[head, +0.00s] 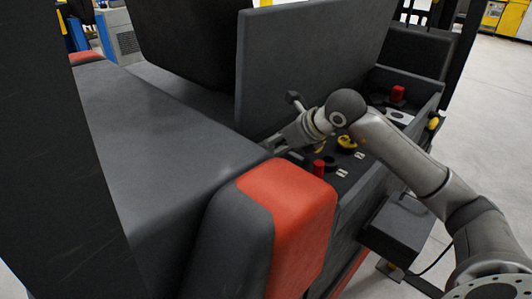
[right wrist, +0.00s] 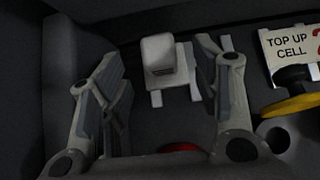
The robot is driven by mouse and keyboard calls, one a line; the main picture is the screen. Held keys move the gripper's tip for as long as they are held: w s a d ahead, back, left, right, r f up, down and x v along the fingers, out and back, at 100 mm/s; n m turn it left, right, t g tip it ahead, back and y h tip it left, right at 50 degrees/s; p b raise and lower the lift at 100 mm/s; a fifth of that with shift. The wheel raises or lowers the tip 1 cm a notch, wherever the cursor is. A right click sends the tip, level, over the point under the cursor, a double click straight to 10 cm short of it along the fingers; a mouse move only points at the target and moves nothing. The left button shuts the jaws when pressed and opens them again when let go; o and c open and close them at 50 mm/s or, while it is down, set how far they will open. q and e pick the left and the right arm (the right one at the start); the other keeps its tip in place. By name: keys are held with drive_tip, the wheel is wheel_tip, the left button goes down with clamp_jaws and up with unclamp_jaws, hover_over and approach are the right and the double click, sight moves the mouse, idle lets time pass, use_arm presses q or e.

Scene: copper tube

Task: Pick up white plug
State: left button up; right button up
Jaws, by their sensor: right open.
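The white plug (right wrist: 163,57) shows in the right wrist view, standing on a dark panel with small white strips beside it. My right gripper (right wrist: 160,72) is open, with one finger to the left of the plug and one to the right. There is a gap on both sides, wider on the left. Whether the fingertips are level with the plug in depth, I cannot tell. In the head view my right gripper (head: 278,147) reaches down behind the grey and red housing, and the plug is hidden there. My left gripper is not in view.
A red knob (head: 319,167) and a yellow part (head: 347,142) stand on the panel near my right gripper. A tall grey panel (head: 310,65) rises behind it. A "TOP UP CELL" label (right wrist: 292,47) lies to the right in the wrist view. The red-orange corner (head: 290,220) is in front.

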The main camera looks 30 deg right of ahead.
drive_tip(key=p+x, duration=0.2)
drive_tip(key=x, duration=0.3)
drive_tip(key=shift+r, duration=0.1)
drive_tip(key=shift+w+f, duration=0.2)
drive_tip(key=shift+f, duration=0.05)
drive_tip(key=shift+r, duration=0.1)
drive_tip(key=c, duration=1.1)
